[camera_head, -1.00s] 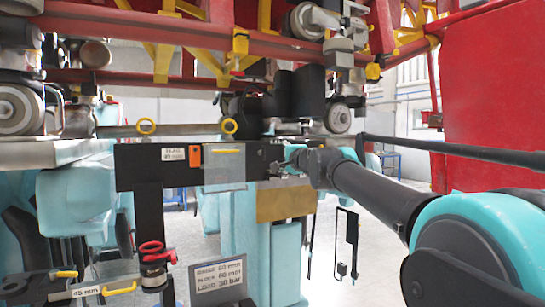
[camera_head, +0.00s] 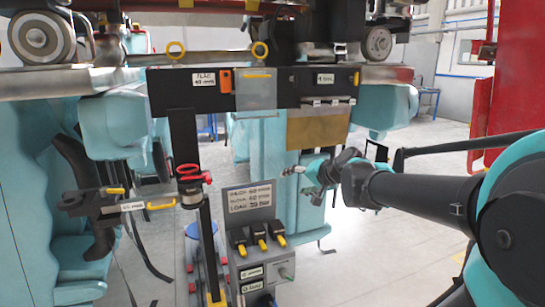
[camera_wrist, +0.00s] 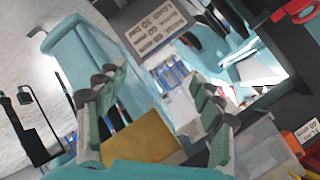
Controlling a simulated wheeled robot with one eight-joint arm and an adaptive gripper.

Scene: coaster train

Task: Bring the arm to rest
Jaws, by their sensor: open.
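My gripper (camera_head: 303,178) is at the end of my teal and black arm, right of centre in the head view. It is small there, in front of the teal structure and just below a tan plate (camera_head: 318,130). In the wrist view my gripper (camera_wrist: 160,108) shows two grey-green ribbed fingers spread wide apart. Nothing is held between them. The tan plate (camera_wrist: 142,137) shows behind and between the fingers, and I cannot tell the distance to it.
A labelled control box (camera_head: 258,240) with yellow-tipped plugs stands below centre. A red-handled part (camera_head: 192,172) tops a black post. A black crossbar (camera_head: 290,92) spans above my gripper. A red panel (camera_head: 490,90) stands at right. Bare floor (camera_head: 420,240) shows below my arm.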

